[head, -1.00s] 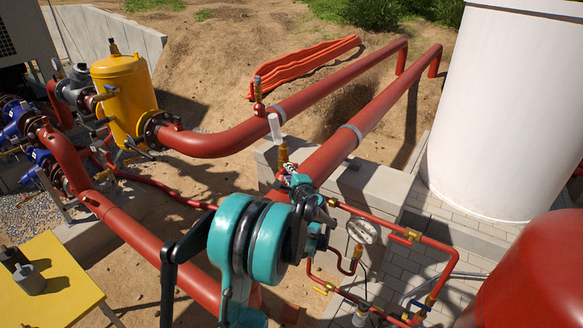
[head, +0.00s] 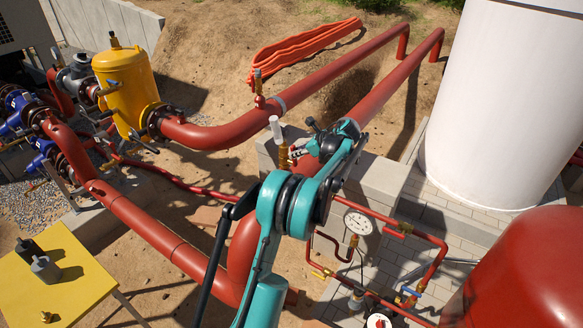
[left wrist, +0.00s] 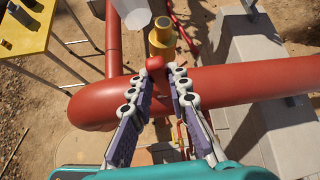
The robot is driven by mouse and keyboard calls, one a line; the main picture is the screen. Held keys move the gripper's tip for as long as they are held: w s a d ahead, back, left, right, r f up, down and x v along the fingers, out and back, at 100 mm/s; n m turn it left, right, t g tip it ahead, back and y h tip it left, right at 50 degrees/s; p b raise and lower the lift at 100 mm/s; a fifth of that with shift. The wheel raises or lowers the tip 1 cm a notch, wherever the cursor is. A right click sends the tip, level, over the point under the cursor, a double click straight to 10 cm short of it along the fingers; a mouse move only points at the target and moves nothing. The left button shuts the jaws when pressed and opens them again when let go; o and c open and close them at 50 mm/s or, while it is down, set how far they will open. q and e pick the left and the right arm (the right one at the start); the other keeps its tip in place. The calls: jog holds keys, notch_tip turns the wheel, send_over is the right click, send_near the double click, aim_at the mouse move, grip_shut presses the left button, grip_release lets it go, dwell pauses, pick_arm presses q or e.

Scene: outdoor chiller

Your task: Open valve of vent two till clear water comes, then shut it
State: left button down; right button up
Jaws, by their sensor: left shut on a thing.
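A brass vent (head: 283,156) with a pale upright tube (head: 275,129) stands by the near red pipe. My left gripper (head: 297,153) is at this vent, coming in from the right. In the left wrist view, its two fingers (left wrist: 158,75) lie either side of a small red valve part (left wrist: 155,64), below the brass body (left wrist: 160,38). The gripper is shut on the valve, though the exact contact is hard to make out. I cannot make out any water at the tube. My right gripper is out of view.
A pressure gauge (head: 358,222) and thin red piping lie to the right. A yellow table (head: 65,290) with grey bottles is at the lower left. A concrete block (head: 375,185) stands behind my arm.

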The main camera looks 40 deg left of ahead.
pick_arm(q)
jog(key=shift+w+m+g+p, duration=0.4)
jog(key=shift+w+g, duration=0.2)
dwell(2.3)
jog(key=s+f+n+t+y+b, duration=0.4)
jog(key=s+f+n+t+b, duration=0.3)
jog(key=b, duration=1.5)
jog(key=n+t, duration=0.3)
jog(key=t, duration=0.1)
jog(key=shift+s+d+f+y+b, duration=0.15)
jog(key=shift+d+f+y+b, duration=0.15)
jog(key=shift+d+y+b, duration=0.1)
jog(key=c, duration=0.9)
grip_release()
jog(key=shift+a, duration=0.1)
